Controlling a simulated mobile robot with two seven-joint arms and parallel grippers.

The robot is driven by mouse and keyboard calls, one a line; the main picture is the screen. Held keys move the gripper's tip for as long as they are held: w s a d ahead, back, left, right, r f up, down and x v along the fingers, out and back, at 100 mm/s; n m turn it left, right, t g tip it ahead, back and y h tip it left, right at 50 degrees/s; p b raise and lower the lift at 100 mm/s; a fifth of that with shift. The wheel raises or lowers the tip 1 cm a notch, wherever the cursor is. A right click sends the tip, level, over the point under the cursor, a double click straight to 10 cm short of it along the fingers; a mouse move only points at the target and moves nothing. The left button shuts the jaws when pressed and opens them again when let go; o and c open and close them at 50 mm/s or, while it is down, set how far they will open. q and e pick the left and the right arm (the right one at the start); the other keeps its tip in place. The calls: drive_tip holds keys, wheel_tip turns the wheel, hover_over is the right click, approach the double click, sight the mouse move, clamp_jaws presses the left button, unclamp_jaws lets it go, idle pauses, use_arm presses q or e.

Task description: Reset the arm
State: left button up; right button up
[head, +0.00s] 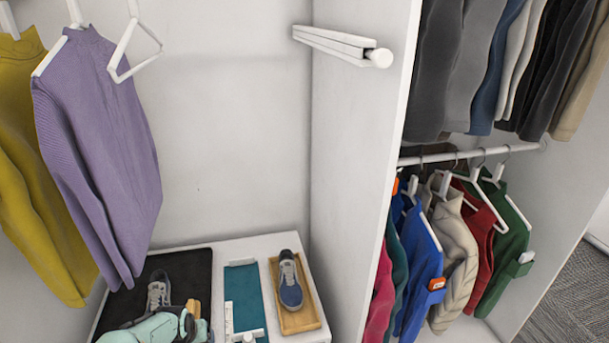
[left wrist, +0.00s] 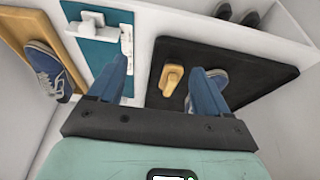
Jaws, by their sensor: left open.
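My left gripper (left wrist: 162,72) is open in the left wrist view, its two blue fingers apart with nothing held between them. Its mint-green arm (head: 150,328) comes in at the lower left of the head view, over the front of the shelf; its fingers cannot be made out there. Past the fingers, a small wooden object (left wrist: 172,80) lies on a black mat (left wrist: 265,68). A grey shoe (left wrist: 217,74) is on the same mat, partly behind one finger. My right gripper shows in neither view.
On the white shelf, a teal board (head: 242,282) with white parts lies beside a wooden tray (head: 300,318) holding a blue shoe (head: 289,283). A purple sweater (head: 100,140) and a yellow garment (head: 35,180) hang at left. A white panel (head: 365,150) separates the right-hand clothes.

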use_arm(q)
drive_tip(key=s+d+f+g+h+p, duration=0.1)
drive_tip(key=s+d+f+g+p, duration=0.15)
drive_tip(key=s+f, duration=0.5)
drive_tip(key=s+d+f+g+h+p, duration=0.1)
drive_tip(key=s+d+f+p, duration=0.25)
drive_tip(key=s+f, duration=0.35)
drive_tip(key=s+d+p, duration=0.1)
drive_tip(key=s+d, duration=0.2)
drive_tip(key=s, duration=0.3)
drive_tip(key=s+d+n+g+h+p, duration=0.1)
drive_tip(key=s+d, duration=0.3)
drive_tip(key=s, duration=0.3)
drive_tip(key=s+d+h+p, duration=0.1)
drive_tip(key=s+d+p, duration=0.1)
drive_tip(key=s, duration=0.5)
drive_tip(key=shift+d+r+g, duration=0.35)
drive_tip(key=shift+d+r, duration=0.1)
drive_tip(key=shift+d, duration=0.4)
